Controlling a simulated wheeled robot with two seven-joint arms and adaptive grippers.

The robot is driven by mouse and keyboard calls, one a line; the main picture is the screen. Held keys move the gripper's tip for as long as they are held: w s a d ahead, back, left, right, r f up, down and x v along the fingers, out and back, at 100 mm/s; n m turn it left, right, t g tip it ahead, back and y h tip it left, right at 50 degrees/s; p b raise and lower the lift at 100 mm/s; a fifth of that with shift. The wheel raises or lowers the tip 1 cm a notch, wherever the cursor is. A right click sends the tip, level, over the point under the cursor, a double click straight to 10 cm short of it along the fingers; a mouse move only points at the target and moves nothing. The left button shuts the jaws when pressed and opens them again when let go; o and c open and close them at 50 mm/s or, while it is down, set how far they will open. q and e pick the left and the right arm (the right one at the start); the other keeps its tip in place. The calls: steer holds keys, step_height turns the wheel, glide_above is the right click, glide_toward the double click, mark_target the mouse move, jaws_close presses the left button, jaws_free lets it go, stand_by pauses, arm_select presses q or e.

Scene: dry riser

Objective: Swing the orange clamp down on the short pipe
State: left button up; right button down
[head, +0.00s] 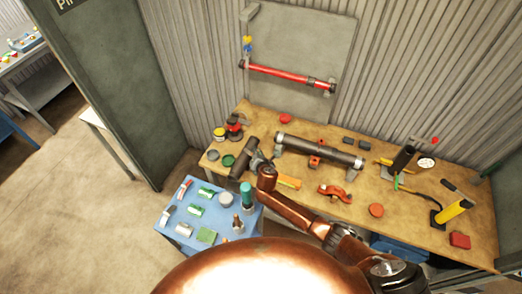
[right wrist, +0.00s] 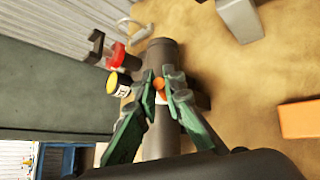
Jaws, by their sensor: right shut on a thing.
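The short pipe (head: 243,150) is a dark grey tube near the left end of the wooden bench. It also shows in the right wrist view (right wrist: 163,55), running below my fingers. My right gripper (head: 262,166) is at the pipe's right side. In the right wrist view its teal fingers (right wrist: 163,84) are close together over the pipe, shut on a small orange part (right wrist: 160,86), which looks like the orange clamp. The fingers hide most of the clamp, so its angle and whether it touches the pipe cannot be told. My left gripper is not in view.
A long dark pipe (head: 330,151) with orange clamps lies right of the short pipe. An orange block (head: 287,182) and an orange-red tool (head: 335,192) lie nearer. A red valve (head: 234,127) and yellow tin (head: 219,133) stand behind left. A blue table (head: 217,216) with small parts stands in front.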

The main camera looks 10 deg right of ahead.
steer(key=shift+w+r, duration=0.1)
steer(key=c, duration=2)
jaws_free()
steer(key=shift+w, duration=0.1)
steer(key=v, duration=1.2)
